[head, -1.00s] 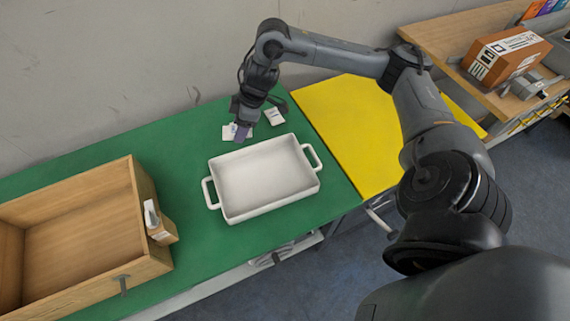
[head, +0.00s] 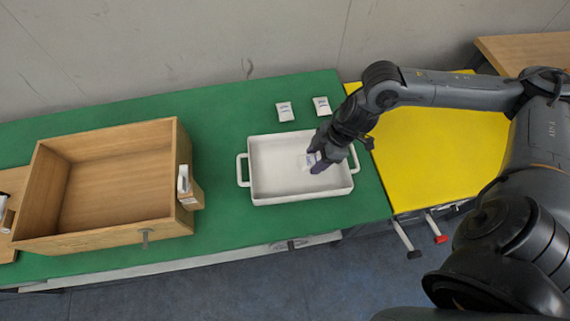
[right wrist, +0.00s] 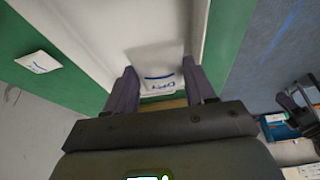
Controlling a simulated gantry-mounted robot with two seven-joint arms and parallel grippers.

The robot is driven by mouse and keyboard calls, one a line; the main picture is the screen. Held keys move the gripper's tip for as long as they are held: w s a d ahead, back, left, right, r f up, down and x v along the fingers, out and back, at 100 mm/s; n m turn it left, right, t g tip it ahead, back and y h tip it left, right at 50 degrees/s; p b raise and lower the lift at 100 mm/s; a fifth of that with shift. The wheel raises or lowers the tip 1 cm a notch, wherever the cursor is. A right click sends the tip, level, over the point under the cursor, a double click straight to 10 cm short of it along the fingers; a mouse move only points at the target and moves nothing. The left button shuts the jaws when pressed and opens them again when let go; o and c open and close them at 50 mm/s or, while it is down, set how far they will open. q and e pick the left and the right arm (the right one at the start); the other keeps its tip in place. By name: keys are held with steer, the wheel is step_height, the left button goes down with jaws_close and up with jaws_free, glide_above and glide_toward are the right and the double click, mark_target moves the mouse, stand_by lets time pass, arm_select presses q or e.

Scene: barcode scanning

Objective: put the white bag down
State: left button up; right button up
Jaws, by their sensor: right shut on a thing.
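My right gripper (head: 318,161) is over the white tray (head: 262,185), toward its right side. It is shut on a white bag (head: 309,160). In the right wrist view the bag (right wrist: 160,82) with blue print sits between the two fingers (right wrist: 158,88), above the tray floor, with a shadow beside it. Two other white bags lie on the green table behind the tray, one at its left (head: 285,111) and one at its right (head: 321,106). One lying bag (right wrist: 38,62) also shows in the right wrist view. My left gripper is not in view.
A large open wooden box (head: 105,222) stands on the left of the green table (head: 220,215), with a white scanner-like device (head: 184,180) at its right side. A yellow surface (head: 440,160) adjoins on the right. Green table between box and tray is clear.

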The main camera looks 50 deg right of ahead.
steer(key=b, duration=0.3)
glide_above(278, 170)
steer(key=d, duration=0.1)
steer(key=f, duration=0.4)
steer(key=s+f, duration=0.1)
steer(key=shift+f, duration=0.4)
step_height(278, 170, down, 3)
steer(key=shift+f+b, duration=0.2)
steer(key=shift+b, duration=0.6)
steer(key=shift+f, duration=0.35)
steer(key=shift+f, duration=0.1)
steer(key=o, duration=1)
steer(key=shift+o, duration=0.2)
